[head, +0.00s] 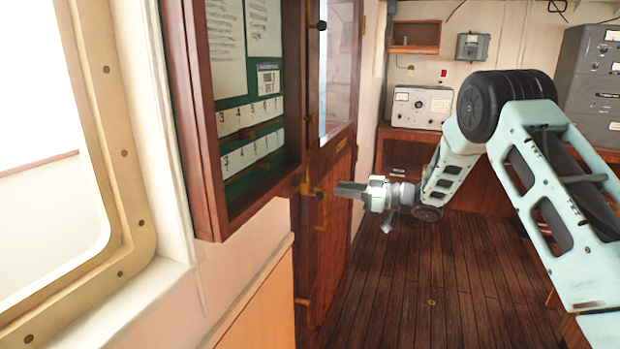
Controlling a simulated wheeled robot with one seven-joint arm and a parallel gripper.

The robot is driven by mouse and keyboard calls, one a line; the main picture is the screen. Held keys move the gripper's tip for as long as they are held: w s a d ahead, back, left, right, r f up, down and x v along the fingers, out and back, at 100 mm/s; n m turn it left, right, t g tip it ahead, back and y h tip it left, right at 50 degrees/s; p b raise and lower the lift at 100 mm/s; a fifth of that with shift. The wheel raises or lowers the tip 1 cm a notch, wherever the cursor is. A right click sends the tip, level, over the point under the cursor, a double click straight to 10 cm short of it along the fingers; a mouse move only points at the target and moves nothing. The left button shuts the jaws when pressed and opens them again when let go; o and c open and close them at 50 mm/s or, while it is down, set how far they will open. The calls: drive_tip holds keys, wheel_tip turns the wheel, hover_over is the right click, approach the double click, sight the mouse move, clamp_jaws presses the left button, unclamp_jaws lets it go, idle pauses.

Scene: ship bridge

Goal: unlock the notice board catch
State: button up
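The notice board (208,205) is a wooden-framed case on the left wall, with papers and numbered cards on a green backing. A small brass fitting (307,187), which looks like the catch, shows near the lower right corner of its frame. I cannot tell whether it is locked or whether it belongs to the board or the door behind. My gripper (338,189) points left with its dark fingers just right of this fitting. A small gap seems to show between them in the picture; depth is unclear. The fingers are seen edge-on, so their opening is not clear. Nothing visible is held.
A wooden door (325,240) with a glazed upper part stands behind the board. A framed window (110,150) is at the near left. A grey instrument (421,107) sits on a wooden desk at the back. Grey cabinets (592,75) stand back right. The plank floor (430,275) is clear.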

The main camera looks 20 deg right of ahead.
sight(302, 184)
drive_tip(key=p+x, duration=0.3)
drive_tip(key=x, duration=0.7)
drive_tip(key=shift+a+p, duration=0.15)
drive_tip(key=shift+p, duration=0.15)
clamp_jaws()
